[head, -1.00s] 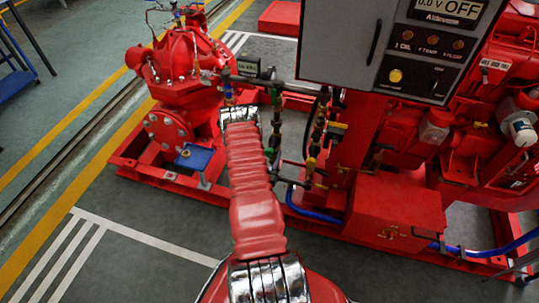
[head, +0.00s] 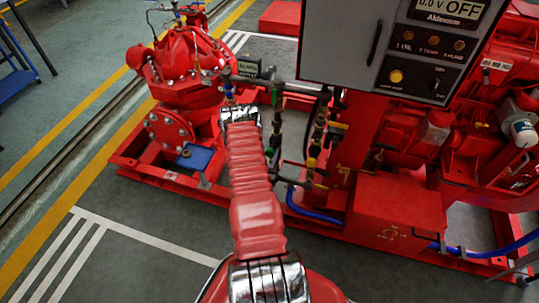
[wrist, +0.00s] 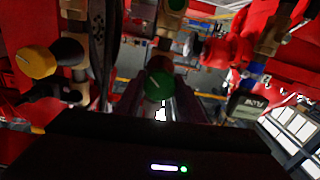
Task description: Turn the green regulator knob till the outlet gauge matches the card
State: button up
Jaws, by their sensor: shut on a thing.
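In the wrist view the green regulator knob (wrist: 158,84) with a pale mark on its face sits between the two dark fingers of my gripper (wrist: 158,97). The gripper is shut on it. In the head view my arm's end covers the knob and the fingers. A small dark box with a display (head: 247,69) stands just beyond my wrist, its text too small to read. I cannot make out the outlet gauge's reading or the card.
A yellow knob (wrist: 36,62) is left of my gripper in the wrist view. A grey control cabinet (head: 385,45) stands right of my arm, its screen reading OFF. Valves and pipes (head: 318,140) rise close to my wrist. A red pump (head: 180,70) is at left. Open floor lies front left.

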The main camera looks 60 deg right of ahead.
jog(key=shift+f, duration=0.1)
jog(key=shift+d, duration=0.1)
jog(key=shift+m, duration=0.3)
jog(key=shift+s+d+m, duration=0.1)
jog(key=shift+m, duration=1.4)
jog(key=shift+s+d+m, duration=0.1)
jog(key=shift+m, duration=1.4)
jog(key=o, duration=1)
jog(key=shift+w, duration=0.1)
jog(key=shift+o, duration=0.2)
jog(key=shift+a, duration=0.1)
